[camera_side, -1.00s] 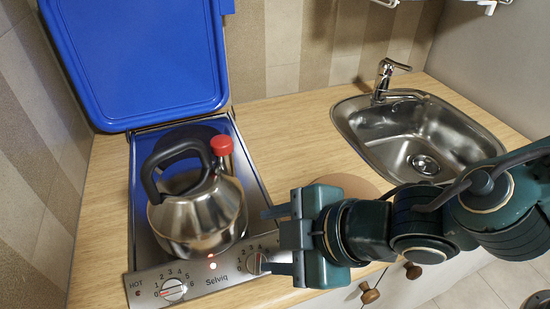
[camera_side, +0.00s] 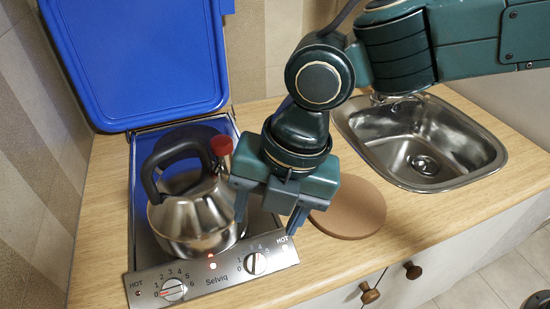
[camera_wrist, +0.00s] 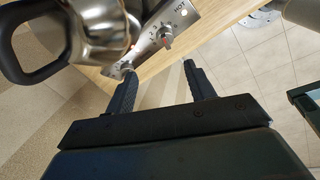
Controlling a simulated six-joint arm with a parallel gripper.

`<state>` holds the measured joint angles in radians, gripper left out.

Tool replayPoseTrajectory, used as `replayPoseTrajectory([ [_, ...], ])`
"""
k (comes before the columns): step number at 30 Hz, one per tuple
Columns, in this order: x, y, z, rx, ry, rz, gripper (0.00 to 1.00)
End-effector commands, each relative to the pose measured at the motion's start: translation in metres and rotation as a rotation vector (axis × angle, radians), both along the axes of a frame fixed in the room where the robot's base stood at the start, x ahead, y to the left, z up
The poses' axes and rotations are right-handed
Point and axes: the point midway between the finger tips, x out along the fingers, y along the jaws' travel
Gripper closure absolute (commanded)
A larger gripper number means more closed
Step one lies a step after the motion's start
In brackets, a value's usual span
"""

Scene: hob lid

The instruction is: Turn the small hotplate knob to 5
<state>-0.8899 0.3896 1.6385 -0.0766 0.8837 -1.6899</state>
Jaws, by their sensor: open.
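The steel control panel (camera_side: 212,276) carries two round knobs with number scales. The left knob (camera_side: 173,289) has its red mark on the left, near 0. The right knob (camera_side: 255,263) is clear of the fingers; its mark looks roughly upright, the exact number too small to read. It also shows in the wrist view (camera_wrist: 166,39). Which knob serves the small hotplate I cannot tell, as the kettle hides much of the hob. My gripper (camera_side: 266,222) is open and empty, pointing down just behind and above the right knob, touching neither knob.
A steel kettle (camera_side: 197,215) with black handle and red spout cap stands on the hob, close left of my gripper. The blue lid (camera_side: 135,60) is raised behind. A round brown board (camera_side: 352,208) lies right, before the sink (camera_side: 405,145). A red light glows between the knobs.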

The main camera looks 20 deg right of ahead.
Motion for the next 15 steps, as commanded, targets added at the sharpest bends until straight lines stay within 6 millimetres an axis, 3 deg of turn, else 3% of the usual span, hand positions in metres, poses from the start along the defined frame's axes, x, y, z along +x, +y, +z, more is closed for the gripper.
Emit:
replayPoseTrajectory([
  [6,0.0028,-0.0064,0.0102,-0.051,0.016,0.159,0.46],
  [15,0.0026,-0.007,0.0102,-0.058,0.018,0.183,0.46],
])
